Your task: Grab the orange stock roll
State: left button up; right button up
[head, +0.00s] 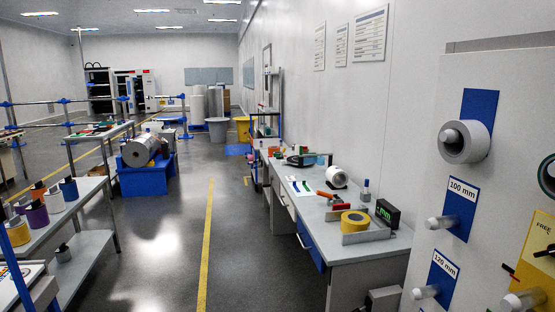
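A yellow roll (355,220) lies in a grey metal holder (366,238) on the workbench at the right. On the left shelf rack stand several rolls, among them a purple roll (37,215), a yellow roll (18,232), a white roll (53,200) and a dark blue roll (69,188). The rolls at the left picture edge are partly cut off. Neither of my grippers is in view.
The workbench (375,252) also holds a white roll (337,177) and a green-lit display (387,213). A wall panel with pegs and a white roll (464,141) is close at right. A blue stand (146,180) carries a large roll. The aisle floor (165,250) is clear.

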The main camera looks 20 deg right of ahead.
aim_at(272, 149)
jog(key=i+z, duration=0.35)
jog(key=i, duration=3.4)
jog(key=i+z, duration=0.3)
jog(key=i, duration=0.15)
jog(key=i+j+z, duration=0.3)
jog(key=i, duration=0.15)
jog(key=i+j+z, duration=0.15)
jog(key=i+z, duration=0.15)
jog(key=i, duration=0.15)
jog(key=i+j+z, duration=0.3)
jog(key=i+j, duration=0.05)
jog(key=i, duration=0.05)
